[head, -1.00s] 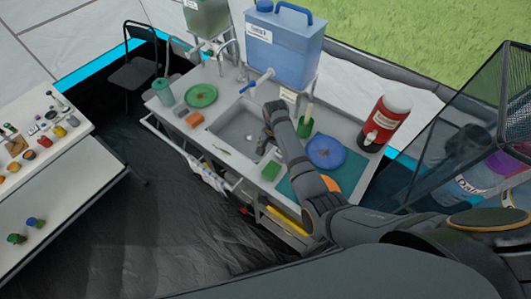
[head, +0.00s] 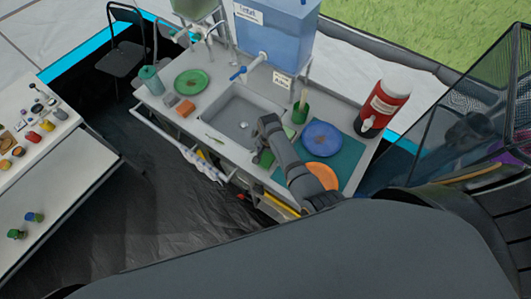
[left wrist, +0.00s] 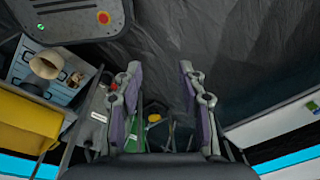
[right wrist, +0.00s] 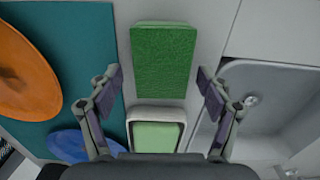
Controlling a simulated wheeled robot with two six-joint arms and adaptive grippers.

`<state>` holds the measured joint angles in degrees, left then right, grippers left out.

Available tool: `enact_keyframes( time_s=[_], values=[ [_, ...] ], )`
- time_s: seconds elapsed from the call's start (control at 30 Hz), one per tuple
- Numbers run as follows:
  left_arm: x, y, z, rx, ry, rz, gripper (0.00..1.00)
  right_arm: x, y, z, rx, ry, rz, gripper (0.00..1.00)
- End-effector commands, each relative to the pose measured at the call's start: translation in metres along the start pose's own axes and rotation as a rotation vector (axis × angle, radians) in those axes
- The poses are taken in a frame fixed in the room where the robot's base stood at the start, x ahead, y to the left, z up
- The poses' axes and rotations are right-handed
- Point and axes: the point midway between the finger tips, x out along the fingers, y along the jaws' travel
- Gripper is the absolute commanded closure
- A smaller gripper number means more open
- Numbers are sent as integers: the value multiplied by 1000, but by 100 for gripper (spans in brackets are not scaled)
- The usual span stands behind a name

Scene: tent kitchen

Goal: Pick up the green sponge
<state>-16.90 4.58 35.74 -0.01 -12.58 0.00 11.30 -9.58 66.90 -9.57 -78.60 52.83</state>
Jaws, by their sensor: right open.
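The green sponge (right wrist: 160,60) lies flat on the counter between the sink and the teal mat in the right wrist view. In the head view the sponge (head: 264,158) is partly hidden by my right gripper (head: 266,148). In the right wrist view my right gripper (right wrist: 160,78) is open, with a finger on each side of the sponge's near part. My left gripper (left wrist: 163,85) is open and empty above the dark floor, and is out of the head view.
A white-rimmed dish with a pale green inside (right wrist: 156,136) is beside the sponge. The sink (head: 240,118), blue plate (head: 322,138), orange plate (head: 321,177) and green holder (head: 300,115) are close by. A red dispenser (head: 382,108) stands at right.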

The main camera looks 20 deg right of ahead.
Motion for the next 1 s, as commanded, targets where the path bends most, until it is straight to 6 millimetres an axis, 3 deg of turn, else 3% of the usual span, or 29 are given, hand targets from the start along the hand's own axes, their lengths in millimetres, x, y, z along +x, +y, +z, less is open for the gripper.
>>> enact_keyframes(
  time_s=[0.1,0.23,0.53,1.0],
  values=[
    [0,2,14,0,-22,2,60,2,1,1,1,1,-1,22],
    [0,2,10,0,-16,2,60,2,1,1,1,1,-1,23],
    [0,-1,10,1,-15,-1,60,2,1,1,0,1,-1,64],
    [0,0,4,1,-6,-1,60,1,0,-1,0,4,-2,64]
  ],
)
